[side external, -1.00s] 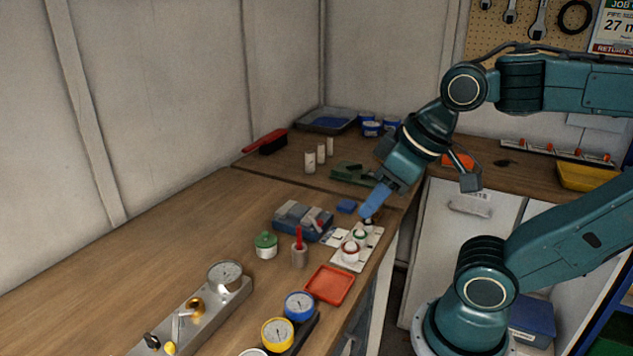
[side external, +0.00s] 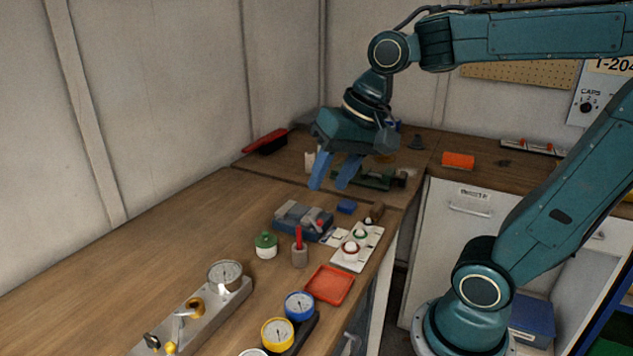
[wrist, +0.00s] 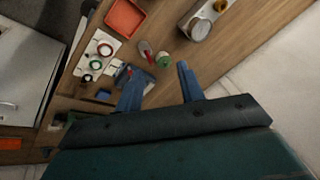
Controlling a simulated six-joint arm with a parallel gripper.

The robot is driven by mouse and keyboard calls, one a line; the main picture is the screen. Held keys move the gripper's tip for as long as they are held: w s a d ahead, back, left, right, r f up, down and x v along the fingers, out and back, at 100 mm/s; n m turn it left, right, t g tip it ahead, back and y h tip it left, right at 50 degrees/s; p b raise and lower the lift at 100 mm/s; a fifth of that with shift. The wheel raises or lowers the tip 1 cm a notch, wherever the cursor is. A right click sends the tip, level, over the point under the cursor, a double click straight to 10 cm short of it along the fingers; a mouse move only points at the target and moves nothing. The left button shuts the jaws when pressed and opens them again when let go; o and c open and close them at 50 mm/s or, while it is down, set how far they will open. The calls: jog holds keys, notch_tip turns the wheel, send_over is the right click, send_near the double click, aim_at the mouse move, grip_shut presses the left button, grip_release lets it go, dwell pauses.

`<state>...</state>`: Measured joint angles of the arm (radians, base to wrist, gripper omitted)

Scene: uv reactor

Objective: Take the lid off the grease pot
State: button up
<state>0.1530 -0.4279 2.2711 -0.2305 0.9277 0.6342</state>
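A small white pot with a green lid (side external: 265,245), which looks like the grease pot, stands upright on the wooden bench in the side view. The lid sits on it. A green-and-white pot (wrist: 163,60) also shows in the wrist view, a little ahead of the fingertips. My gripper (side external: 331,186) has two blue fingers spread apart with nothing between them. It hangs above the bench, behind and to the right of the pot in the side view. Both fingers also show in the wrist view (wrist: 158,78), clear of the pot.
Near the pot are a grey-blue box (side external: 302,222), a grey holder with a red-handled item (side external: 299,256), a white board with ringed pots (side external: 345,262) and a red tray (side external: 330,285). A gauge block (side external: 215,300) lies in front. The bench's left part is clear.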

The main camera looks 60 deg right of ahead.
jog(key=w+d+f+m+g+y, duration=0.1)
jog(key=w+d+m, duration=0.2)
jog(key=w+m, duration=0.55)
jog(key=m+g+y, duration=0.1)
jog(key=m+y, duration=0.1)
jog(key=m, duration=0.6)
send_near(265, 231)
jog(key=shift+w+a+f+n+g, duration=0.1)
jog(key=shift+w+a+f, duration=0.1)
jog(key=shift+f, duration=0.35)
jog(key=shift+w+a+f+n+g, duration=0.1)
jog(key=shift+w+f+n, duration=0.05)
jog(key=shift+f, duration=0.35)
jog(key=shift+w+a+f+n+g, duration=0.1)
jog(key=shift+w+a+f, duration=0.1)
jog(key=shift+f, duration=0.35)
jog(key=shift+x, duration=2.55)
jog(key=shift+s+a, duration=0.1)
grip_shut()
